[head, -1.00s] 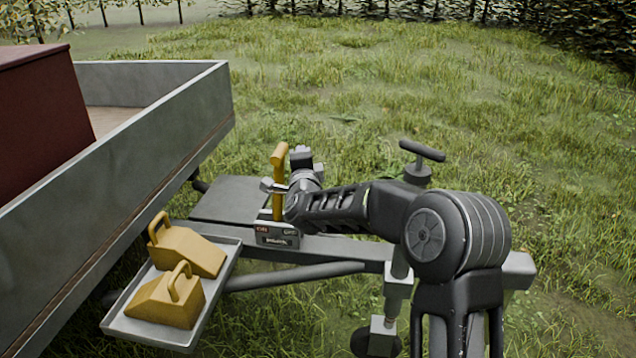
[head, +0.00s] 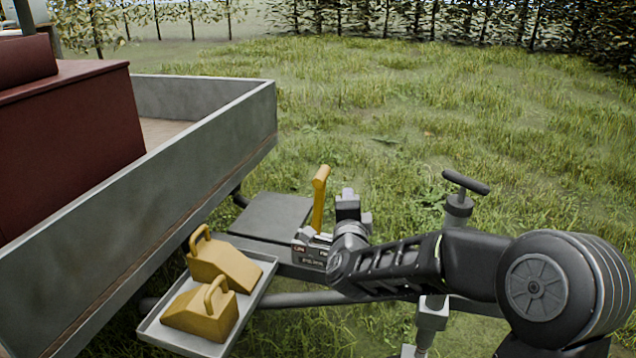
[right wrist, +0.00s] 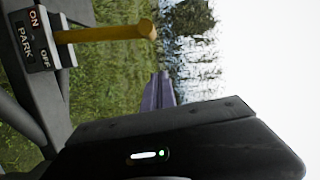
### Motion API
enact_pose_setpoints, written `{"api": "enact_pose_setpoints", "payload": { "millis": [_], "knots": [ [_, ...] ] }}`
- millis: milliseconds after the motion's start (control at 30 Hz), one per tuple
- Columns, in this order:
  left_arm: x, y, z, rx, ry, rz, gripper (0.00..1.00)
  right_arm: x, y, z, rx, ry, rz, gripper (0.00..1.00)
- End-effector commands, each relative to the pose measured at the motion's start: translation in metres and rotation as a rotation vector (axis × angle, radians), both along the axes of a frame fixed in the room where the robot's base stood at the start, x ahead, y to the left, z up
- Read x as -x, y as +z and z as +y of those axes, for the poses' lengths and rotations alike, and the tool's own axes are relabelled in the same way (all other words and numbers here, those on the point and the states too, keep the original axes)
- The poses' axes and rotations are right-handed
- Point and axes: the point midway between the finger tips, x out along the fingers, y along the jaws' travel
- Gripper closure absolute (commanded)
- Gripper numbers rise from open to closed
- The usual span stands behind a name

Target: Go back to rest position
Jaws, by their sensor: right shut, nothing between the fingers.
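My right gripper (head: 348,203) is shut and empty, just right of the yellow lever (head: 319,200), with a small gap between them in the head view. The lever stands up from a small grey box (head: 312,252) on the trailer's drawbar. In the right wrist view the lever (right wrist: 105,34) sticks out to the right from the box (right wrist: 32,42), whose labels read ON, OFF and PARK. The shut fingers (right wrist: 158,90) show there, apart from the lever. My left gripper is not in view.
A grey trailer (head: 190,140) with a dark red box (head: 70,140) fills the left. Two yellow wheel chocks (head: 225,262) (head: 203,310) sit on a metal tray (head: 262,290). A jack with a dark handle (head: 466,182) stands behind my right arm. Open grass lies beyond.

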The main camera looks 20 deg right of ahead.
Motion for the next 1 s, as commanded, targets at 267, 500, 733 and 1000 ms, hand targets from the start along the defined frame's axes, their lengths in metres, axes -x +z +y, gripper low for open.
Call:
{"api": "enact_pose_setpoints", "payload": {
  "millis": [267,500,733,1000],
  "knots": [
    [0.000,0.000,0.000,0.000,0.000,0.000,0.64,-0.002,-0.005,0.006,0.070,0.027,0.052,1.00],
    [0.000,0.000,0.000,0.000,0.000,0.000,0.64,0.008,-0.106,0.074,0.373,0.322,0.379,1.00],
    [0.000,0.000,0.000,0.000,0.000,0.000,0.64,0.078,-0.264,0.147,0.603,0.722,0.729,1.00],
    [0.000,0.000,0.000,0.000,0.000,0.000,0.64,0.219,-0.400,0.207,0.696,1.186,1.012,1.00]
  ]
}}
